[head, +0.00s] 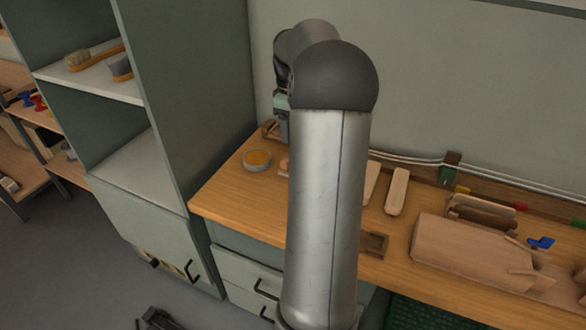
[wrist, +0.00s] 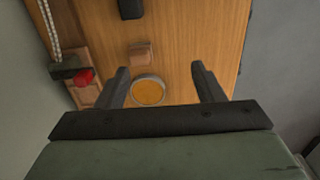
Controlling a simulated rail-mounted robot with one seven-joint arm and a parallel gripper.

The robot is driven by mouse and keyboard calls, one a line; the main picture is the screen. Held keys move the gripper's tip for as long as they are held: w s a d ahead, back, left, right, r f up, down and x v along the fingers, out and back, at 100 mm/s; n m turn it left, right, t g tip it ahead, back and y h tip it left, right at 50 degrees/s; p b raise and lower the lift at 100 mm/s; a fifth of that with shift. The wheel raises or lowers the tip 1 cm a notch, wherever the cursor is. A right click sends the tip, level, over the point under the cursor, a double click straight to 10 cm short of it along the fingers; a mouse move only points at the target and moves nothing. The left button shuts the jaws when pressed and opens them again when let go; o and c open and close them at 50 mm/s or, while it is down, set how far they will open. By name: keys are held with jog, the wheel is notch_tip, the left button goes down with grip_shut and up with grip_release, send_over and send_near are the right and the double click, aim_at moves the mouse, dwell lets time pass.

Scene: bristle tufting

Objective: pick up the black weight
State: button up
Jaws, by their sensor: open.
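A black block (wrist: 130,9), which looks like the black weight, lies on the wooden bench at the top edge of the wrist view, partly cut off. My gripper (wrist: 160,68) is open and empty, its two dark fingers apart above the bench. The black block is beyond the fingertips, up and to the left in the wrist view. In the head view my arm hides most of the gripper and the area around it, and I cannot see the black block there.
A round dish with orange contents (wrist: 149,91) lies below and between my fingers; it also shows in the head view (head: 257,160). A small pinkish-brown block (wrist: 140,53) lies near it. A red piece (wrist: 84,76) is at the left. A tall cabinet (head: 195,90) stands left of the bench.

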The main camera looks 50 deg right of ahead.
jog(key=s+d+f, duration=0.2)
jog(key=s+d, duration=0.1)
jog(key=d, duration=0.4)
notch_tip(320, 180, down, 10)
jog(key=shift+w+a+r, duration=0.1)
jog(key=shift+f, duration=0.6)
jog(key=f, duration=0.2)
jog(key=s+f, duration=0.1)
jog(key=f, duration=0.1)
jog(key=shift+a, duration=0.15)
jog(key=shift+f, duration=0.65)
jog(key=c, duration=1.3)
grip_shut()
jog(key=shift+r, duration=0.15)
